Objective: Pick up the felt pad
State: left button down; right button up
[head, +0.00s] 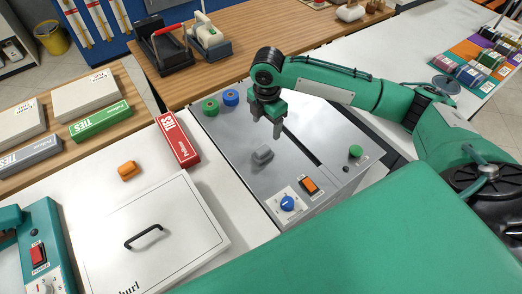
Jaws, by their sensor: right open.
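A small grey block (262,155), which looks like the felt pad, lies on the flat grey top of a machine (225,130). My right gripper (268,122) is above the machine top, a little beyond the grey block in the picture. Its fingers point down, are apart, and hold nothing. It does not appear to touch the block. My left gripper is not in view.
The machine top has a dark slot (297,140), an orange switch (309,185), a blue knob (287,203) and green and blue round pieces. An orange block (127,171), a red box (177,140) and a white lid with a black handle (143,237) are to the left.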

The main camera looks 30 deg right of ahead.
send_over(263, 149)
jog(key=f, duration=0.5)
jog(key=f+p, duration=0.1)
jog(key=f, duration=0.1)
jog(key=shift+s+d+f, duration=0.15)
jog(key=shift+d+f, duration=0.2)
jog(key=f, duration=0.2)
jog(key=f+p, duration=0.1)
jog(key=f, duration=0.1)
jog(key=shift+a+f, duration=0.1)
jog(key=shift+a, duration=0.3)
jog(key=shift+f, duration=0.5)
jog(key=c, duration=1.1)
